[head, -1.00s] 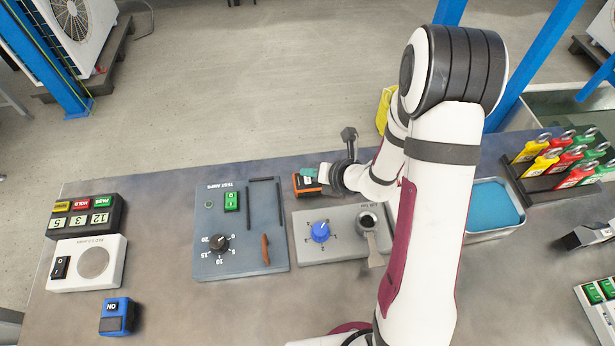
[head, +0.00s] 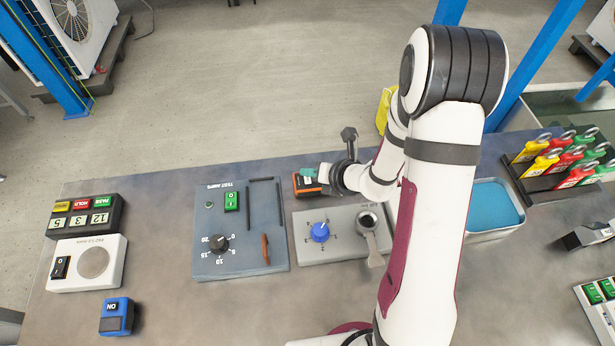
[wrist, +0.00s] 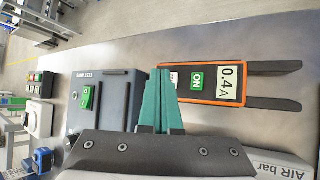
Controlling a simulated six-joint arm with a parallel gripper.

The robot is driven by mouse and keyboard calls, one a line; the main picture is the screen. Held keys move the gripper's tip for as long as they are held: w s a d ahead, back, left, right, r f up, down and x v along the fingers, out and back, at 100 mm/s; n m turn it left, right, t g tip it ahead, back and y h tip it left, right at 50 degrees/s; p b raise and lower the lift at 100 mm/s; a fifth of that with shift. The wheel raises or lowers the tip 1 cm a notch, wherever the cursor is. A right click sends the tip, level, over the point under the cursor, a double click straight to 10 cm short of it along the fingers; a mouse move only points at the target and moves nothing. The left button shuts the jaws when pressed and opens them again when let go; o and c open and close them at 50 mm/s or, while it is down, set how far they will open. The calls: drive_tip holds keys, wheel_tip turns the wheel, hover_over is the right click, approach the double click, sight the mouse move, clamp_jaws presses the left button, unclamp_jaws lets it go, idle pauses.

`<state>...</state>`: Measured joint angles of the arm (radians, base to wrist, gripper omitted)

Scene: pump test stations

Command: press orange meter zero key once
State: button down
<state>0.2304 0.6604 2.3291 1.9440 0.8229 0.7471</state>
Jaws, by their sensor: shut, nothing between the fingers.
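The orange meter (wrist: 208,99) lies on the bench, with a dark face, a display reading 0.4 A (wrist: 230,80), a green ON key (wrist: 197,81) and two dark jaws pointing right in the wrist view. In the head view the meter (head: 306,188) is partly hidden by my wrist. My gripper (wrist: 160,75) is shut and empty, its teal fingertips over the end of the meter away from the jaws. In the head view my gripper (head: 309,172) shows at the meter. The zero key is not identifiable; the fingertips cover part of that end. I cannot tell whether they touch.
The grey test amps panel (head: 240,262) is left of the meter. The air panel (head: 342,243) with a blue knob is close in front. A blue-lined tray (head: 492,234) and a tag rack (head: 562,186) stand to the right.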

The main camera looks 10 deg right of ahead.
sight(310, 184)
drive_tip(key=shift+f, duration=0.1)
idle(0.5)
drive_tip(key=shift+f, duration=0.3)
drive_tip(key=shift+f, duration=0.4)
idle(0.5)
drive_tip(key=shift+r, duration=0.85)
drive_tip(key=shift+r, duration=2.5)
